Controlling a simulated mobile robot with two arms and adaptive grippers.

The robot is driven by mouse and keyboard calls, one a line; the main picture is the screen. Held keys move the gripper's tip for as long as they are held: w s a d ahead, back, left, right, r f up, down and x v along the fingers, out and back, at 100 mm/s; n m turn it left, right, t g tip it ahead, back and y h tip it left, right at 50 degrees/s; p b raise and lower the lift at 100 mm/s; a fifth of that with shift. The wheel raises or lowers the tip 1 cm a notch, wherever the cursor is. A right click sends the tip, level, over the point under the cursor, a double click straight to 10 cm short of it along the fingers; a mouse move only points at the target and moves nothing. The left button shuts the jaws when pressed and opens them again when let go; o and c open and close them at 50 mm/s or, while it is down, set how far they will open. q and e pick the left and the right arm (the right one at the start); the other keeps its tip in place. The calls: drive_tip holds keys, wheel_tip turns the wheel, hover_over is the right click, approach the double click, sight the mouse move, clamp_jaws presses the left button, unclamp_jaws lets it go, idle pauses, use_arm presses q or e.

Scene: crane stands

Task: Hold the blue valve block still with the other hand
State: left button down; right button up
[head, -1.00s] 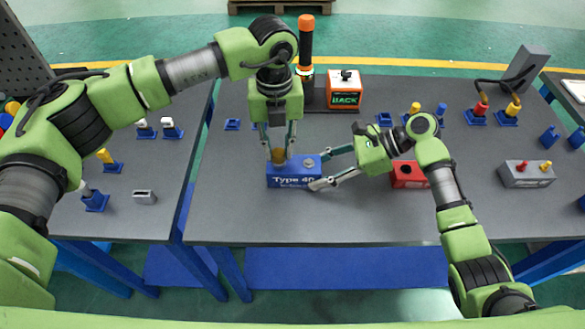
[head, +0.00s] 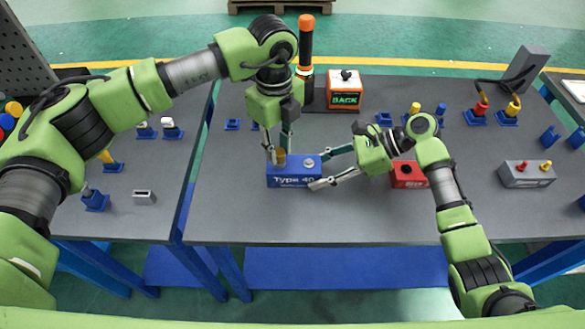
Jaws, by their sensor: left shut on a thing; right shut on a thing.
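The blue valve block (head: 292,181), marked "Type 40", sits on the grey table in the middle of the head view. A brass-coloured fitting stands on its left top, and a silver round part is on its right top. My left gripper (head: 279,157) points down from above and is shut on the brass fitting (head: 280,158). My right gripper (head: 318,168) comes in from the right with its fingers on either side of the block's right end, shut on the block. The fingers partly hide that end.
A red block (head: 408,175) stands right of the block, close behind my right wrist. An orange box (head: 344,91) marked "BACK" and an orange-capped black post (head: 306,45) stand behind. A grey box (head: 526,174) with red and yellow knobs is at right. The table front is clear.

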use_arm(q)
drive_tip(key=shift+r, duration=0.1)
use_arm(e)
drive_tip(key=shift+f, duration=0.1)
use_arm(q)
drive_tip(key=n, duration=0.4)
drive_tip(key=shift+r, duration=1.95)
use_arm(e)
drive_tip(key=o, duration=1.4)
drive_tip(key=shift+d, duration=0.1)
